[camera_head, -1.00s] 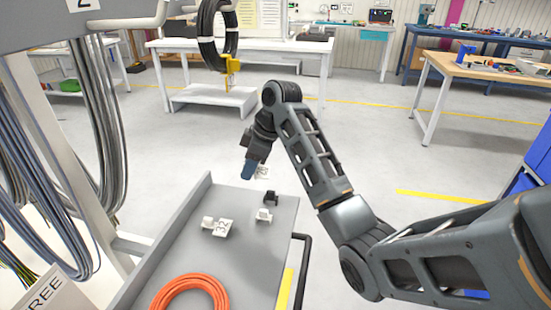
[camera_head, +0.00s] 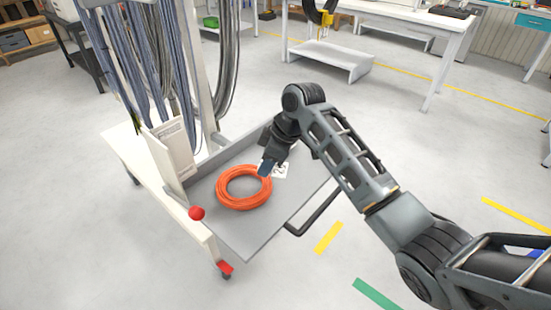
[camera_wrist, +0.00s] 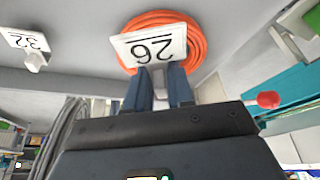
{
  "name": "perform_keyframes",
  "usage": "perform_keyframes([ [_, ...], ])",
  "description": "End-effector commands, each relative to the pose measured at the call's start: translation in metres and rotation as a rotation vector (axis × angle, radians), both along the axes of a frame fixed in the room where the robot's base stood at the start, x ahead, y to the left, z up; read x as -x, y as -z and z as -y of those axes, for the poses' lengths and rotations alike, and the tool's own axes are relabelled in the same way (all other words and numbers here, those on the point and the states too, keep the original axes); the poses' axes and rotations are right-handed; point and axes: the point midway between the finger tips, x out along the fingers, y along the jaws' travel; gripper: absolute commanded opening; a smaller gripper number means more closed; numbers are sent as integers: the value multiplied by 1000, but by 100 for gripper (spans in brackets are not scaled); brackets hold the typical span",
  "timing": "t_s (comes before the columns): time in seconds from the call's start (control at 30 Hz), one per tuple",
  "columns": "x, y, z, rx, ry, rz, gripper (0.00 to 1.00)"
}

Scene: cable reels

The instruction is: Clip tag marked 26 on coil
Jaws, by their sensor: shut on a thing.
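An orange coil (camera_head: 222,191) lies flat on the grey tray; it also shows in the wrist view (camera_wrist: 198,50). My gripper (camera_head: 266,168) is just beside the coil's right far edge. Its blue fingers (camera_wrist: 160,88) are shut on the grey clip of a white tag marked 26 (camera_wrist: 153,46). In the head view the tag (camera_head: 281,171) shows partly behind the fingers. In the wrist view the tag overlaps the coil; I cannot tell whether they touch. A white tag marked 32 (camera_wrist: 27,42) is on the tray, apart from the coil.
The grey tray (camera_head: 250,235) has a raised far edge, with cable bundles (camera_head: 165,60) hanging behind it. A white sign (camera_head: 173,150) and a red ball (camera_head: 197,213) are at its left end. A black handle (camera_head: 314,212) runs along its right side.

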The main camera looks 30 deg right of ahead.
Motion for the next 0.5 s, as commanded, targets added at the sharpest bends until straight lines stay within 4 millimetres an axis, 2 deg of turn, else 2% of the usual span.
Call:
perform_keyframes([
  [0.5, 0, 39, 1, 0, 2, 0, 0],
])
